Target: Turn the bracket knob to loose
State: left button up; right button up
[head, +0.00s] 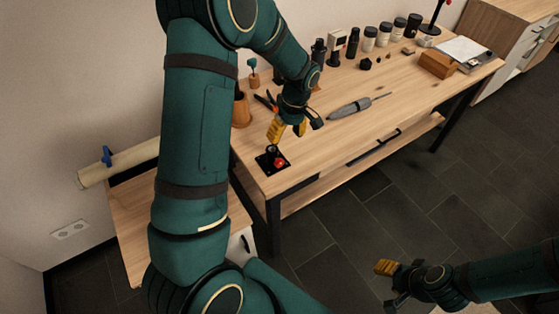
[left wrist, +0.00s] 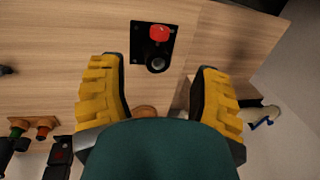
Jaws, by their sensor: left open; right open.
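The bracket is a black square plate (left wrist: 138,58) with a dark upright round part and a red knob (left wrist: 160,33). It sits near the front left corner of the wooden table (head: 380,110); the red knob also shows in the head view (head: 280,162). My left gripper (head: 287,131) is above and just behind the bracket, its yellow fingers apart and empty. In the left wrist view the bracket lies beyond the gap between the fingertips (left wrist: 157,65), with no finger on the knob. My right gripper (head: 387,284) is far from the table, over the floor at lower right, open and empty.
A grey tool (head: 352,106) lies mid-table. Jars (head: 369,38) and bottles line the back edge. A wooden block (head: 437,64) and a white tray stand at the right. An orange-brown cup (head: 241,110) is left of my left gripper. The table's front middle is clear.

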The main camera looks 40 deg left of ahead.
aim_at(280, 160)
pick_arm(q)
jog(key=f, duration=0.4)
jog(key=s+f+b, duration=0.1)
jog(key=f, duration=0.2)
jog(key=s+f, duration=0.1)
jog(key=f, duration=0.3)
jog(key=shift+a+f, duration=0.3)
jog(key=shift+a, duration=0.1)
grip_shut()
